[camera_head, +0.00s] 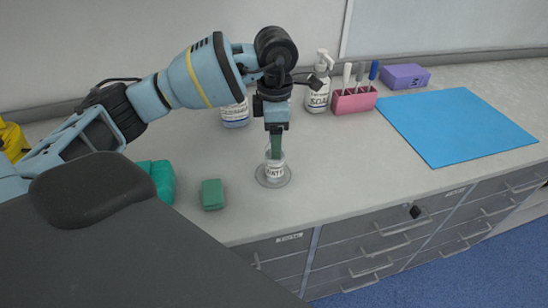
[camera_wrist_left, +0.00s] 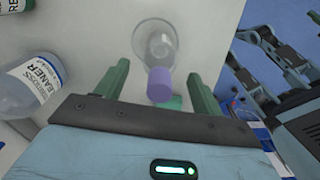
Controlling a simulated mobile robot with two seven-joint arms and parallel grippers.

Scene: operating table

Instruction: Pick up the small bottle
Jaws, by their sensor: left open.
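The small bottle (camera_head: 274,169) is clear with a white label and stands upright on a round clear dish (camera_head: 262,183) on the counter. In the left wrist view the small bottle (camera_wrist_left: 160,48) shows its purple cap (camera_wrist_left: 159,85) pointing towards my gripper. My left gripper (camera_head: 276,153) points down from directly above the bottle, its green fingers hiding the cap in the head view. In the left wrist view my left gripper (camera_wrist_left: 158,72) is open, one finger on each side of the cap, with gaps visible. My right gripper is not in view.
A larger labelled bottle (camera_head: 235,114) and a soap pump bottle (camera_head: 318,96) stand behind. A pink holder (camera_head: 354,101), purple block (camera_head: 404,77) and blue mat (camera_head: 455,125) lie right. A green block (camera_head: 212,194) is left of the dish. Counter right of the dish is clear.

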